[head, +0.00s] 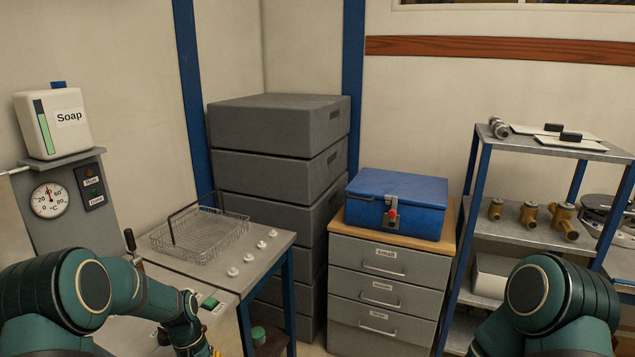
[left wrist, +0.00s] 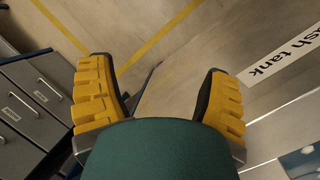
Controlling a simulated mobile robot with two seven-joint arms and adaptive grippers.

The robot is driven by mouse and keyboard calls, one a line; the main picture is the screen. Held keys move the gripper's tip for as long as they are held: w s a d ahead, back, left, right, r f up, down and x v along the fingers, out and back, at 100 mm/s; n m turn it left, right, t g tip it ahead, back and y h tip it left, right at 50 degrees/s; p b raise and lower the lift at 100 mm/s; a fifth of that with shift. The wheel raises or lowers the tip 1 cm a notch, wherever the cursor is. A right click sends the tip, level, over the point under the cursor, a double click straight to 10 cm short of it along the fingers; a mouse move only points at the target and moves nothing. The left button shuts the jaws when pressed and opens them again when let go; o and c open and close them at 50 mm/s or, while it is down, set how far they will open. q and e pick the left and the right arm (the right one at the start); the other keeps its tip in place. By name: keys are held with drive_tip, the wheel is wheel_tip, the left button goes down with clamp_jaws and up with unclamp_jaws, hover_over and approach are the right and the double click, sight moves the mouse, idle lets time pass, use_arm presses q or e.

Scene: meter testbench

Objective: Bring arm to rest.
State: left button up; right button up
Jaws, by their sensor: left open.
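My left arm comes in from the left in the head view, and its wrist hangs low by the bench with the dial. My left gripper (left wrist: 160,105) shows in the left wrist view with its two yellow-padded fingers spread wide and nothing between them. It points down over the floor, beside a panel lettered "ash tank". In the head view only a sliver of yellow shows at the bottom edge, so most of that gripper is hidden. My right arm shows at the lower right of the head view, but its gripper is out of frame.
A metal bench (head: 268,250) with a wire basket (head: 200,234) stands near my left arm. Grey crates (head: 278,125) are stacked behind it. A drawer cabinet (head: 383,290) bears a blue toolbox (head: 396,204). A shelf rack (head: 560,149) with brass fittings (head: 528,213) stands at the right.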

use_arm(q)
drive_tip(key=s+d+f+t, duration=0.2)
drive_tip(key=s+d+f, duration=0.2)
drive_tip(key=s+d, duration=0.4)
drive_tip(key=s+d+f+m+t+h, duration=0.1)
drive_tip(key=s+d+f+t, duration=0.1)
drive_tip(key=s+d+f, duration=0.2)
drive_tip(key=s+d, duration=0.3)
drive_tip(key=s, duration=0.3)
drive_tip(key=shift+s+d+f+h, duration=0.15)
drive_tip(key=shift+d+f+h, duration=0.05)
drive_tip(key=shift+d+h, duration=0.15)
